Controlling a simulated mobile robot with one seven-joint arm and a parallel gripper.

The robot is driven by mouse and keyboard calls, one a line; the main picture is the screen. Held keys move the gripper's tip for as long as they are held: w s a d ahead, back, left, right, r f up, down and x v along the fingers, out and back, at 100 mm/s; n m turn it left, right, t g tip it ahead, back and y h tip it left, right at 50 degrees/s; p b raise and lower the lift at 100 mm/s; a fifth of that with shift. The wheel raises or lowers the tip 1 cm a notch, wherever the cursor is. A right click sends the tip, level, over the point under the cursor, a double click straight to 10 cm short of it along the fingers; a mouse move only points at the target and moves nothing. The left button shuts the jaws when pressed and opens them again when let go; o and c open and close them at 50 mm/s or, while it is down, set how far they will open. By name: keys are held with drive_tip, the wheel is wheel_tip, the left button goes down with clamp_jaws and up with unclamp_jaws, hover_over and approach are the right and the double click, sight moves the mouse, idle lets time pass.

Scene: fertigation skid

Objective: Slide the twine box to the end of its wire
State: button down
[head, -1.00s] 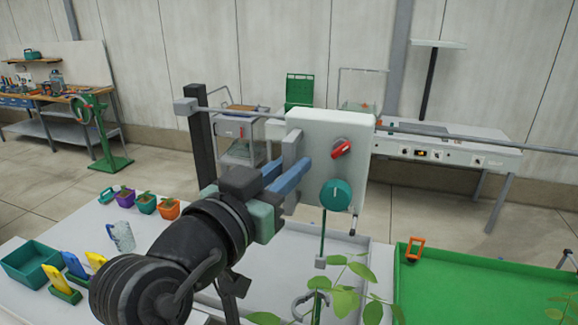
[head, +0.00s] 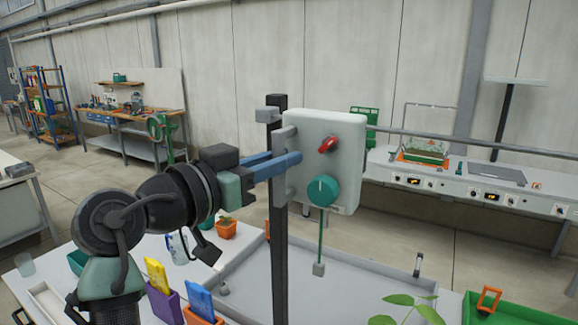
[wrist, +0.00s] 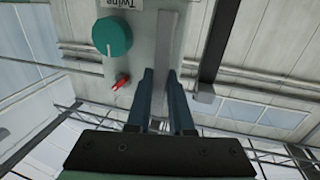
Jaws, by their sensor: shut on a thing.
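The twine box (head: 338,128) is a pale upright box with a red knob and a teal dial on its front. It hangs on a thin wire (head: 440,138) at the wire's left end, close beside the dark post (head: 278,225) and grey end block (head: 268,115). I cannot tell whether box and block touch. My gripper (head: 286,163) reaches in from the left, its blue fingers shut on the grey grip bar at the box's left side. The wrist view shows the fingers (wrist: 160,88) on the bar (wrist: 168,35), and the box's upside-down label (wrist: 122,4).
A green cord with a grey weight (head: 319,269) hangs below the box over a grey tray (head: 345,290). Plant leaves (head: 410,305) stand at front right. Pots and coloured packets sit below my arm. A white bench (head: 460,185) stands behind on the right.

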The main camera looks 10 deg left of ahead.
drive_tip(key=shift+a+r, duration=0.15)
drive_tip(key=shift+a, duration=0.05)
drive_tip(key=c, duration=1.3)
unclamp_jaws()
drive_tip(key=o, duration=0.5)
drive_tip(key=shift+w+a, duration=0.1)
drive_tip(key=shift+a, duration=0.15)
drive_tip(key=shift+d, duration=0.25)
drive_tip(key=b+v, duration=0.5)
drive_tip(key=v, duration=0.8)
drive_tip(key=shift+b, duration=0.3)
